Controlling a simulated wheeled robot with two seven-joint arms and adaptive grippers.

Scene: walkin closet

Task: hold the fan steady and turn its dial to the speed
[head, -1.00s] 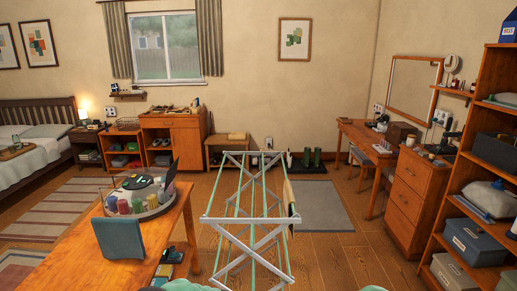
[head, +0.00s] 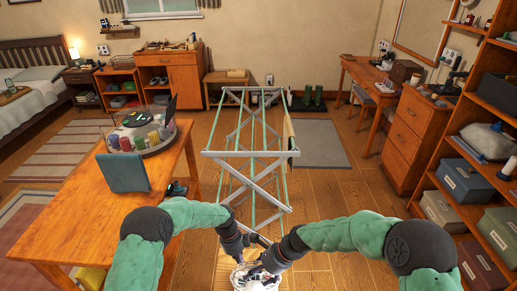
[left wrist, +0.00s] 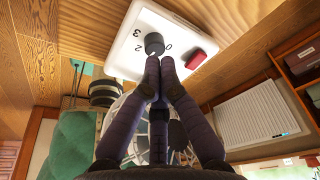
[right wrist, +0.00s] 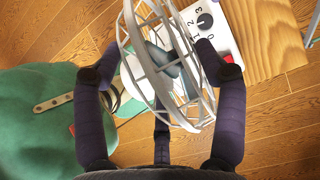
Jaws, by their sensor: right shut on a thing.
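The fan (head: 250,283) is at the bottom edge of the head view, its wire cage mostly under my grippers. In the left wrist view its white base (left wrist: 140,28) shows the dark dial (left wrist: 154,44), printed numbers and a red button (left wrist: 195,60). My left gripper (left wrist: 160,63) is shut, its fingertips together right at the dial's near side; I cannot tell whether they touch it. In the right wrist view my right gripper (right wrist: 150,62) is shut on the fan's cage (right wrist: 165,65), with fingers on both sides. The dial (right wrist: 205,21) also shows there; its setting is unclear.
The fan's base is on a wooden surface (right wrist: 265,35), near its edge. A drying rack (head: 250,155) stands just ahead. A wooden table (head: 75,210) is at the left and shelves with boxes (head: 462,180) at the right. Floor is open beside the rack.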

